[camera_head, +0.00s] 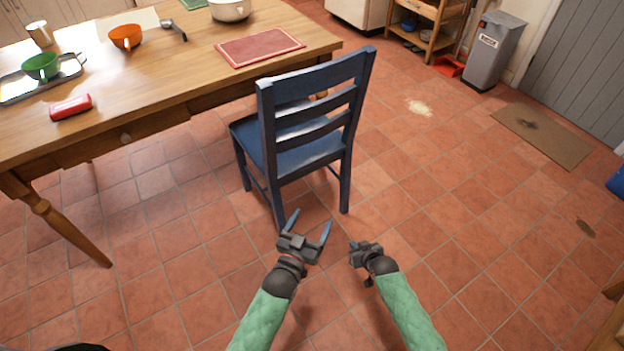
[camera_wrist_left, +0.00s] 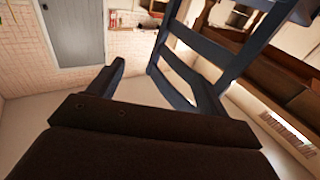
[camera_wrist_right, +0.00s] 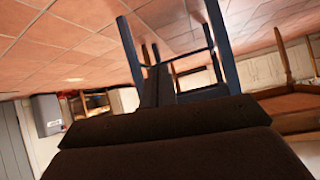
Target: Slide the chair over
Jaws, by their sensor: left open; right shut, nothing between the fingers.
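A blue wooden chair (camera_head: 312,112) with a slatted back stands upright on the tiled floor, its seat side toward the wooden table and its back toward me. My left gripper (camera_head: 308,230) is open and empty, just in front of the chair's lower rear legs in the head view; I cannot tell whether it touches. My right gripper (camera_head: 356,246) is shut and empty, lower and to the right of the left one. The chair's blue frame (camera_wrist_left: 205,52) also shows ahead in the left wrist view, and its legs (camera_wrist_right: 131,52) show in the right wrist view.
The wooden table (camera_head: 170,40) fills the upper left, with bowls, a tray and a red placemat (camera_head: 259,47) on it. Tiled floor is open right of the chair. A grey bin (camera_head: 494,50) and a brown doormat (camera_head: 541,134) are farther right.

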